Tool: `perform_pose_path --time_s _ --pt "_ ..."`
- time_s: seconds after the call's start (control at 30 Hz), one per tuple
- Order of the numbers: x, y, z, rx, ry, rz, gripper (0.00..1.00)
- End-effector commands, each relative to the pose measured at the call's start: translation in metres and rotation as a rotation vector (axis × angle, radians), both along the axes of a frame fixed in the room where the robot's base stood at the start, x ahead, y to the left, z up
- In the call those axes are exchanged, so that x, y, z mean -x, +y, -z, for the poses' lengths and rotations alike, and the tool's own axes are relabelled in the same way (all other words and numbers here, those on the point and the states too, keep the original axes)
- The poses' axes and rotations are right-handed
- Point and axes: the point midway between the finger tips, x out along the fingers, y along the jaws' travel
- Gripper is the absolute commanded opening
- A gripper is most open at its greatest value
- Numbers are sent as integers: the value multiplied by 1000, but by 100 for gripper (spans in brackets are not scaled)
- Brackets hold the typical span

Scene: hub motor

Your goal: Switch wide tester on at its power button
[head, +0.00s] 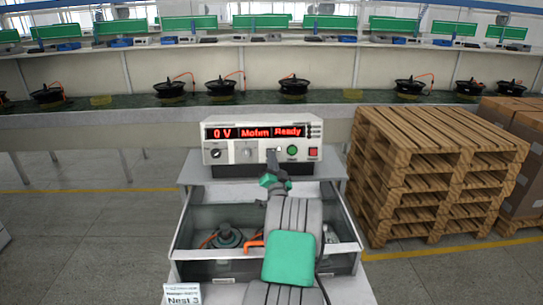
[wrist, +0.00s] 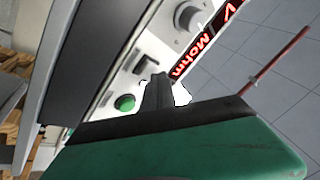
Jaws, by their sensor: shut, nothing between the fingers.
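The wide tester (head: 228,158) is a pale box on top of the stand, its red display lit and reading "0 V", "Mohm" and "Ready". Its front panel also shows in the wrist view, with a grey knob (wrist: 188,17), a black rocker switch (wrist: 146,63) and a green button (wrist: 124,103). In the head view the green button (head: 292,150) and a red button (head: 313,152) sit at the right of the panel. My gripper (head: 272,157) is shut and empty, its tips at the panel beside the rocker. I cannot tell whether they touch it.
Below the tester is an open grey drawer (head: 183,238) holding a dark round part (head: 228,236) and orange cable. Wooden pallets (head: 440,170) stand close on the right, with cartons (head: 525,150) behind them. A long workbench with several hub motors runs along the back.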

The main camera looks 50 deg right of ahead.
Motion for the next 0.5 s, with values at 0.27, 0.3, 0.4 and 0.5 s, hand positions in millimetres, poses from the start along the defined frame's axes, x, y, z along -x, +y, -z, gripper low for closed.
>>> perform_pose_path --time_s 0.27,0.3,0.4,0.5 --pt "7 7 -1 0 1 1 0" --pt "6 7 -2 0 1 1 0" --pt "6 7 -2 0 1 1 0" --pt "8 9 -2 1 0 1 0"
